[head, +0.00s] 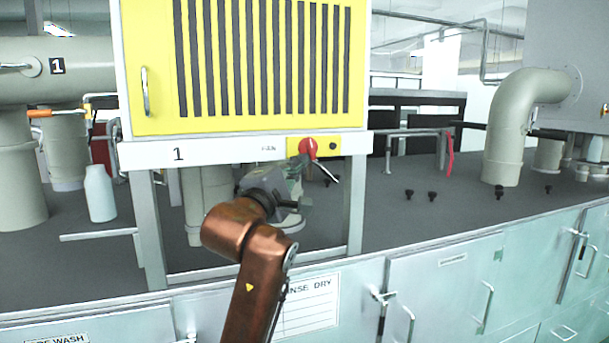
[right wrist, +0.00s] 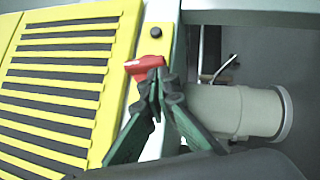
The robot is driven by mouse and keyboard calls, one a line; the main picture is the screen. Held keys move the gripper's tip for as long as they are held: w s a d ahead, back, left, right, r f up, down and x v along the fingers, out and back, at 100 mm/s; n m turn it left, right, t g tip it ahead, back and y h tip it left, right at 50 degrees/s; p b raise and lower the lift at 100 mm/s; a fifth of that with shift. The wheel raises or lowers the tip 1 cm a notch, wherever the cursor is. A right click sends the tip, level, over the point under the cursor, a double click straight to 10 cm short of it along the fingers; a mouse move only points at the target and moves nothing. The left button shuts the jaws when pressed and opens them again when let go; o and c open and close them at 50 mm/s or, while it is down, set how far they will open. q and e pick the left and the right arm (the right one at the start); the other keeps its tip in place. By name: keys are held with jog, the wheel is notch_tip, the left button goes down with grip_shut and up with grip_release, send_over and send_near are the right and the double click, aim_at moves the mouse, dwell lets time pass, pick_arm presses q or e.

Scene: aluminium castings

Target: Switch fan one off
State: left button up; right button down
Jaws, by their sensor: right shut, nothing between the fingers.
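Fan one is a box with a yellow slatted front (head: 262,60) above a white strip marked 1 (head: 178,154). A red switch knob (head: 308,147) sits on a small yellow plate (head: 327,142) at the right of the strip, beside a small black button (head: 333,146). My right gripper (head: 298,178) is just below the knob, its fingers partly hidden by my own wrist. In the right wrist view, its green and black fingers (right wrist: 158,82) are shut and empty, with tips at the red knob (right wrist: 148,67); whether they touch is unclear. My left gripper is out of view.
The fan box stands on a metal frame (head: 353,210) over a dark worktop (head: 400,240). A white bottle (head: 100,193) and large beige pipes (head: 20,180) stand at left. Small black knobs (head: 432,195) and another bent pipe (head: 508,130) are at right. Pale cabinets (head: 450,285) run along the front.

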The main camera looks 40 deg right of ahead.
jog(key=s+a+f+b, duration=0.3)
jog(key=s+a+f, duration=0.1)
jog(key=a, duration=0.7)
jog(key=shift+f, duration=0.8)
